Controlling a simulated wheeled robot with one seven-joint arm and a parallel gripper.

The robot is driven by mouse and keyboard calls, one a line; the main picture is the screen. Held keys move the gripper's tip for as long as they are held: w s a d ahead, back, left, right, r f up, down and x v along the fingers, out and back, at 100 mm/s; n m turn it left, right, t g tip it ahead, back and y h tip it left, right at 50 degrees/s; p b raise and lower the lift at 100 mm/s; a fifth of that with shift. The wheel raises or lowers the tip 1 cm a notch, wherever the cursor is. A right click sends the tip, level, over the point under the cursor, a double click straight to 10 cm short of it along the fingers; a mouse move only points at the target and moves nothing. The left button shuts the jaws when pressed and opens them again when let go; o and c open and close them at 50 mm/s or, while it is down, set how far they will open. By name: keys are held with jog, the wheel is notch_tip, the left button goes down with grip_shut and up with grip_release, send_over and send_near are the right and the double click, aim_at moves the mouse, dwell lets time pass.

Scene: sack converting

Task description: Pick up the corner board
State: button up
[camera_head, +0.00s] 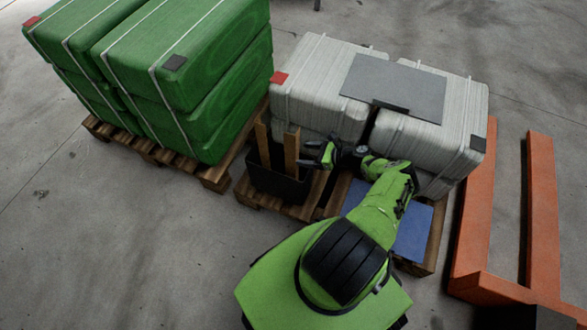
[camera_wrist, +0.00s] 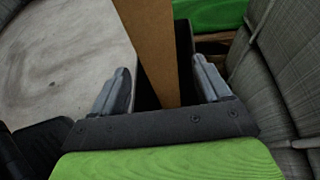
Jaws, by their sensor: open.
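Two brown corner boards stand upright in a black bin (camera_head: 277,186): a left one (camera_head: 263,140) and a right one (camera_head: 291,152). My gripper (camera_head: 318,154) is just right of the right board in the head view. In the wrist view, one brown board (camera_wrist: 150,45) rises between the two spread fingers of my gripper (camera_wrist: 162,85), with gaps on both sides. The fingers look open and hold nothing. The board's lower end is hidden in the dark bin and behind my gripper's palm.
Wrapped grey sacks (camera_head: 320,85) are stacked right behind my gripper, with a grey sheet (camera_head: 395,84) on top. Green strapped sacks (camera_head: 190,60) stand on a pallet at left. A blue sheet (camera_head: 412,232) lies below my arm. An orange pallet jack (camera_head: 476,205) stands at right.

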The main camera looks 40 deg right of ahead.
aim_at(298, 154)
jog(key=b+x, duration=0.1)
jog(key=x, duration=0.6)
jog(key=shift+a+f+b, duration=0.1)
jog(key=shift+f+b, duration=0.05)
jog(key=shift+b, duration=0.25)
jog(key=c, duration=1.4)
